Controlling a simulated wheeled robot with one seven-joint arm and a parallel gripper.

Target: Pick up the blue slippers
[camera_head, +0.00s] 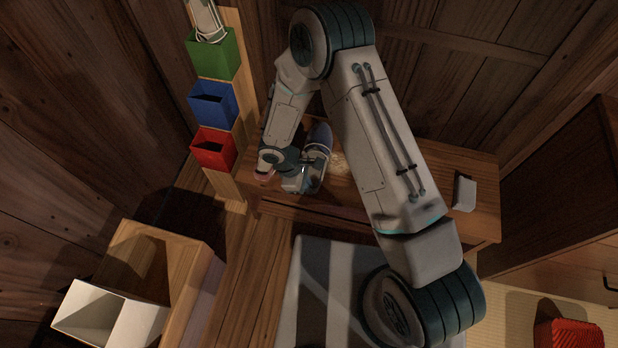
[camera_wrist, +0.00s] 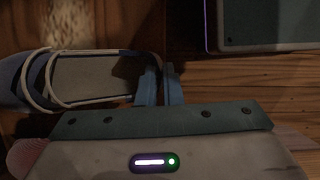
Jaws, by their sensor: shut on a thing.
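A blue slipper (camera_head: 320,138) with pale straps lies on the wooden bench, partly behind my gripper. In the wrist view the slipper (camera_wrist: 95,75) lies at the left, its toe to the left and its grey insole facing up. My gripper (camera_head: 303,175) is over the bench at the slipper's heel end. In the wrist view my gripper (camera_wrist: 160,85) is shut on the slipper's heel edge. I cannot tell whether the slipper is lifted off the bench. A second blue slipper cannot be made out.
The wooden bench (camera_head: 480,205) also bears a small white box (camera_head: 465,193). Green (camera_head: 214,53), blue (camera_head: 212,104) and red (camera_head: 213,148) bins stand in a column on the left. A white open box (camera_head: 95,312) is at lower left. A red basket (camera_head: 568,335) is at lower right.

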